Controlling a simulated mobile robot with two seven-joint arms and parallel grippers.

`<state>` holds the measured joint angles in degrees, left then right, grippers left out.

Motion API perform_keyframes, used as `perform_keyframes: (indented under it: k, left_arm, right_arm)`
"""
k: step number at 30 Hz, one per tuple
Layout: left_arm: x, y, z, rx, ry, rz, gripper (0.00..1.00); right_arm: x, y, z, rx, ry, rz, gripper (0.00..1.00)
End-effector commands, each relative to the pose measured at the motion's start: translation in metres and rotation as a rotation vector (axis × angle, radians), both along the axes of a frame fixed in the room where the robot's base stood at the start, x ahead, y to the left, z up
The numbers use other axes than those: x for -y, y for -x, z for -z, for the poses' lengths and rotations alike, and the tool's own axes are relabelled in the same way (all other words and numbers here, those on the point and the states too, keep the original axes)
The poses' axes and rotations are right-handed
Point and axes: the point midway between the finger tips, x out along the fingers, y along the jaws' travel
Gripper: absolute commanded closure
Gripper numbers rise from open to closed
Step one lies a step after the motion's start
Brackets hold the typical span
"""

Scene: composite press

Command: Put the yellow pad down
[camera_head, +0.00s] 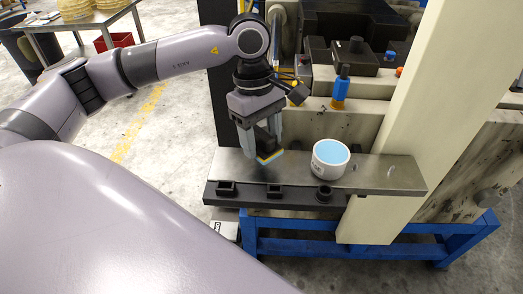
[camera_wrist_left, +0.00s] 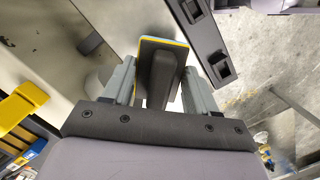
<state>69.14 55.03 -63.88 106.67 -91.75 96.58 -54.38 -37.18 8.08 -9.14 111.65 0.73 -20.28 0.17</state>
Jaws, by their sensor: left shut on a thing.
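The yellow pad (camera_head: 268,157) shows as a thin layered edge of yellow and blue under a dark handle in the head view. My left gripper (camera_head: 264,143) is shut on the handle and holds the pad low over the left part of the metal shelf (camera_head: 385,173). I cannot tell whether the pad touches the shelf. In the left wrist view the pad (camera_wrist_left: 165,43) shows beyond the dark handle, between the two grey fingers of the left gripper (camera_wrist_left: 156,85). My right gripper is not in view.
A white cup with light blue contents (camera_head: 330,158) stands on the shelf right of the pad. A dark rail (camera_head: 300,193) with small sockets runs along the shelf's front edge. The press column (camera_head: 415,110) rises at the right. The shelf's right end is bare.

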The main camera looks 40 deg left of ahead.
Motion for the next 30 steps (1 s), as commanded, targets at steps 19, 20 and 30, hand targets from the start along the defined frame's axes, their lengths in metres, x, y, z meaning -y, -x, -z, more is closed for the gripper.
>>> perform_keyframes:
  k: [19,20,30]
  left_arm:
    - [0.0,0.0,0.044,-0.001,0.0,0.0,0.76]
    - [0.0,0.0,0.046,-0.001,0.0,0.0,0.76]
    - [0.0,0.0,0.045,-0.001,0.0,0.0,0.17]
  right_arm:
    - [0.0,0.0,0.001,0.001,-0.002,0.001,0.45]
    - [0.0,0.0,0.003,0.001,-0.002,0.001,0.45]
    - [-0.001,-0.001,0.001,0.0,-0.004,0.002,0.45]
